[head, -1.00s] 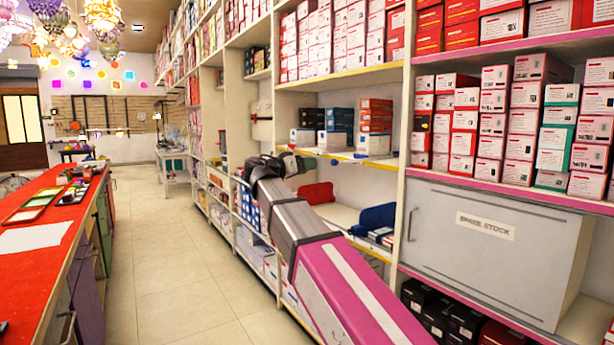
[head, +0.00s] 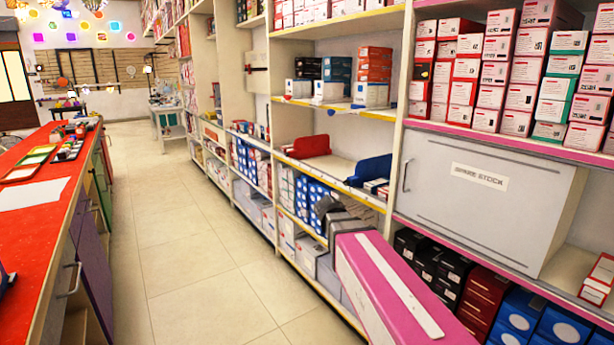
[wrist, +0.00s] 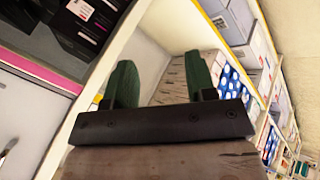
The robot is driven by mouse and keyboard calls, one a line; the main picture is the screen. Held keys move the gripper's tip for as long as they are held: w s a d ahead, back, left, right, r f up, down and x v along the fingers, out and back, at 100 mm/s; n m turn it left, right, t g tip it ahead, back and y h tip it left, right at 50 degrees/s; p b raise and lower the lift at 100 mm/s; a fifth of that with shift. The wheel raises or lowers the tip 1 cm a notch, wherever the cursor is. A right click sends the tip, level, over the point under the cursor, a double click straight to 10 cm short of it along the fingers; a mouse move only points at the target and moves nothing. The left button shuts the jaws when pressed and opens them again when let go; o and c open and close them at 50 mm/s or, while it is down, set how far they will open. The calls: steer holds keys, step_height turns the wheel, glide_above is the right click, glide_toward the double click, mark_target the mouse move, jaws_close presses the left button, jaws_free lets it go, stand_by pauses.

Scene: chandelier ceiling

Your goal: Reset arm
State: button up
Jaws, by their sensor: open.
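My gripper (wrist: 161,85) shows in the wrist view with its two green fingers apart and nothing between them. Behind the fingers are a pale shelf panel and stacked white boxes on a shelf. In the head view the pink link of my arm (head: 385,290) reaches in from the bottom, low in front of the shelves.
Shelving packed with boxes runs along the right, with a grey spare stock cabinet (head: 485,195) close by. Black boxes (head: 432,268) sit on the lower shelf. A red-topped counter (head: 35,215) stands at left. The tiled aisle floor (head: 175,240) is clear.

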steer(key=s+d+f+g+y, duration=0.3)
steer(key=s+f+y, duration=0.3)
steer(key=s+f, duration=0.7)
step_height(320, 180, down, 3)
steer(key=shift+s+d+f+n, duration=0.2)
steer(key=shift+s+d+n, duration=0.1)
steer(key=shift+d, duration=0.1)
